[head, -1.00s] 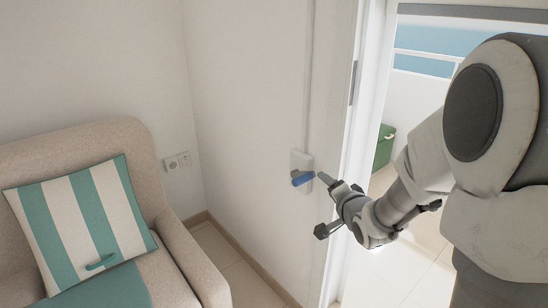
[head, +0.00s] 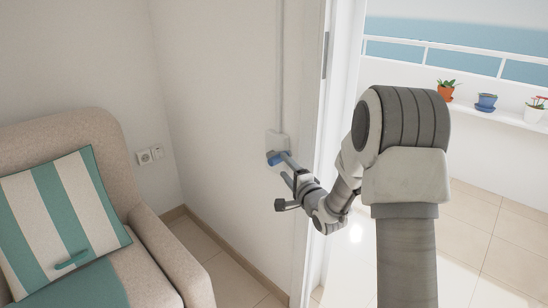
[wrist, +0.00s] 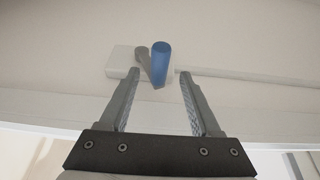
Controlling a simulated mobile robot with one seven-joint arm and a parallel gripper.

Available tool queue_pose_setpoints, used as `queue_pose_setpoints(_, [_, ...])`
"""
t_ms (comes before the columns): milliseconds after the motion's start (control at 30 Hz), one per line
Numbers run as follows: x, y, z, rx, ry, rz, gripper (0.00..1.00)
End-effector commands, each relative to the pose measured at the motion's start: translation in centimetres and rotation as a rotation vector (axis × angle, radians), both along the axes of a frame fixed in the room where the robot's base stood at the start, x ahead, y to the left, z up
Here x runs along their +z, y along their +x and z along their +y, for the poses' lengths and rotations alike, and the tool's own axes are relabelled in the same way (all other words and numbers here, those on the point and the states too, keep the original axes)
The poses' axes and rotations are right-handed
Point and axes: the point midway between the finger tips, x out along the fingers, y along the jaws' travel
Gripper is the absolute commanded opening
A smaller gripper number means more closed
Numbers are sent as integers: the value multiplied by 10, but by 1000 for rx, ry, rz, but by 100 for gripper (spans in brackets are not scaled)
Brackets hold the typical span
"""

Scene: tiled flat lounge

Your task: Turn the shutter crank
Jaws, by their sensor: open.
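The shutter crank shows as a blue handle (head: 276,158) on a white wall box (head: 276,142), beside the door frame. In the wrist view the blue handle (wrist: 161,63) stands on a grey crank arm (wrist: 149,66) next to the white box (wrist: 121,62). My gripper (head: 287,167) is close to the handle in the head view. In the wrist view my gripper (wrist: 160,72) is open, with the handle just beyond and between the two fingertips. I cannot tell whether any finger touches it.
A beige armchair (head: 165,262) with a striped cushion (head: 62,215) stands at the left. A white door frame (head: 312,150) is close to my arm on the right. Beyond it is a tiled balcony with potted plants (head: 446,90). A wall socket (head: 150,154) is left of the crank.

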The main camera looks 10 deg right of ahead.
Motion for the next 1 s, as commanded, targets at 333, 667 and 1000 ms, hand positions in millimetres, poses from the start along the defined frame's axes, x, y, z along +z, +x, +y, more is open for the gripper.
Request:
queue_pose_setpoints(333, [-2, 59, 15, 1, -1, 0, 64])
queue_pose_setpoints(667, [-1, 88, 22, 0, -1, 0, 64])
queue_pose_setpoints(1000, [-1, 90, 22, 0, 0, 1, 64])
